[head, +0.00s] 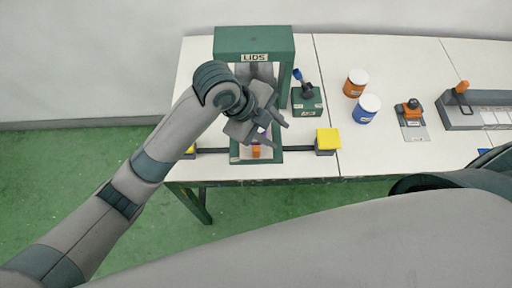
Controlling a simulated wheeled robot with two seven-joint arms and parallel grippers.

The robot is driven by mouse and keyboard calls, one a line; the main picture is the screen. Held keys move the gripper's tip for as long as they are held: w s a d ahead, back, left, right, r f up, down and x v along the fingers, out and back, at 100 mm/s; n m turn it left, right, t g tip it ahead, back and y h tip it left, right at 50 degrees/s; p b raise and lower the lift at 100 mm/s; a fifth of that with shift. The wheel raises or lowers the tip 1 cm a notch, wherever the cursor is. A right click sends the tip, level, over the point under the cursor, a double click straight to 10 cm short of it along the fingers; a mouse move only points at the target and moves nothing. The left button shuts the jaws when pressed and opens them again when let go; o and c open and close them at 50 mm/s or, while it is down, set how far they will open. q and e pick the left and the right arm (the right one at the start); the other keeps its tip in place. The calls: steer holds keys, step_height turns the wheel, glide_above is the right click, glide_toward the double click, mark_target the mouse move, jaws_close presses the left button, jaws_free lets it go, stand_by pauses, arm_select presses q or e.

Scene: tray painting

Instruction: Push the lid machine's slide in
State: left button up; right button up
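The lid machine (254,42) is a green frame marked LIDS, near the table's back edge on the left. Its slide shows at the front as a pale plate with an orange knob (256,152), sticking out toward me; my gripper hides part of it. My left gripper (275,133) is over the front of the machine, just above and behind the knob in the picture. Its fingers look spread, with nothing clearly held; whether it touches the slide cannot be told. My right arm fills the lower right, and its gripper is out of view.
Yellow blocks (328,139) sit at both ends of a dark bar at the machine's front. A green stand with a blue-tipped lever (307,98) is right of it. Farther right are an orange can (355,83), a blue can (366,109), an orange-handled device (412,119) and a grey fixture (460,114).

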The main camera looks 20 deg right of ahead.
mark_target(256, 148)
arm_select(q)
steer(key=w+a+r+m+y, duration=0.1)
steer(key=m+y, duration=0.1)
steer(key=m, duration=0.1)
steer(key=w+a+r+m+y, duration=0.1)
steer(key=m+y, duration=0.1)
steer(key=m, duration=0.1)
steer(key=w+a+r+m+y, duration=0.1)
steer(key=m+y, duration=0.1)
steer(key=m, duration=0.2)
steer(key=shift+w+a+r, duration=0.15)
steer(key=shift+w+a, duration=0.05)
steer(key=shift+a, duration=0.1)
step_height(256, 148, down, 17)
steer(key=p, duration=0.4)
steer(key=shift+f+p, duration=0.2)
steer(key=shift+p, duration=0.15)
jaws_close()
steer(key=shift+w, duration=0.1)
